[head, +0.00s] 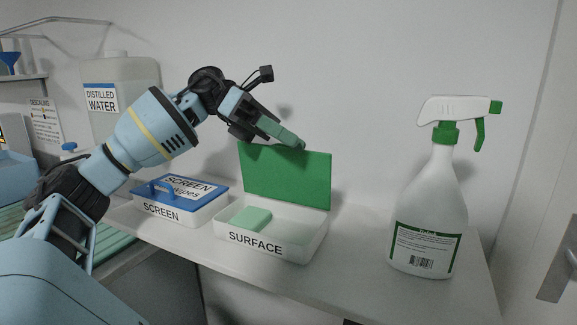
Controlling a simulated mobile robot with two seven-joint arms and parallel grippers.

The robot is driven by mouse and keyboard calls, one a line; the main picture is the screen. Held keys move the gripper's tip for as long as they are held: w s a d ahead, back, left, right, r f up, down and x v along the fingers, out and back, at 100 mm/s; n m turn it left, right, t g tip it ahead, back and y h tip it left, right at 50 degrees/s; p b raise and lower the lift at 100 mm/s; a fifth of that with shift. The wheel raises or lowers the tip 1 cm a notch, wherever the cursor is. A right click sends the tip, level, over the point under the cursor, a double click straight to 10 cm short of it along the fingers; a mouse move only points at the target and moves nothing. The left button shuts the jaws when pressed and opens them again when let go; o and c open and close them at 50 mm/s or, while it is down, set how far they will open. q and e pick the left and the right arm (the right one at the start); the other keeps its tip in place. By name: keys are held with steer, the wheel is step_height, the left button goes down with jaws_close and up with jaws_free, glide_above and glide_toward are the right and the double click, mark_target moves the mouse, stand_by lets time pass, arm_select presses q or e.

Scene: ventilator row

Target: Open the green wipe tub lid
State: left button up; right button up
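The green wipe tub (292,249) is a white box labelled SURFACE on the shelf, with a light green block-like wipe pack (251,219) inside. Its green lid (287,180) stands up at the back edge, so the tub is open. My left gripper (300,145) is at the lid's top edge, pointing down to the right. Its fingertips overlap the edge in the head view; I cannot tell whether they touch it. The fingers are seen side-on, so their gap is hidden. My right gripper is not in view.
A white tub (177,211) labelled SCREEN, with its blue lid (180,187) down, stands to the left. A white and green spray bottle (428,205) stands to the right. A distilled water jug (118,125) is behind my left arm. The shelf (345,262) is clear between the tub and bottle.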

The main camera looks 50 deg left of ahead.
arm_select(q)
steer(key=s+d+b, duration=0.5)
steer(key=shift+d+r+b, duration=0.15)
steer(key=shift+r+b, duration=0.2)
steer(key=shift+r, duration=0.1)
steer(key=shift+s, duration=0.1)
stand_by(0.5)
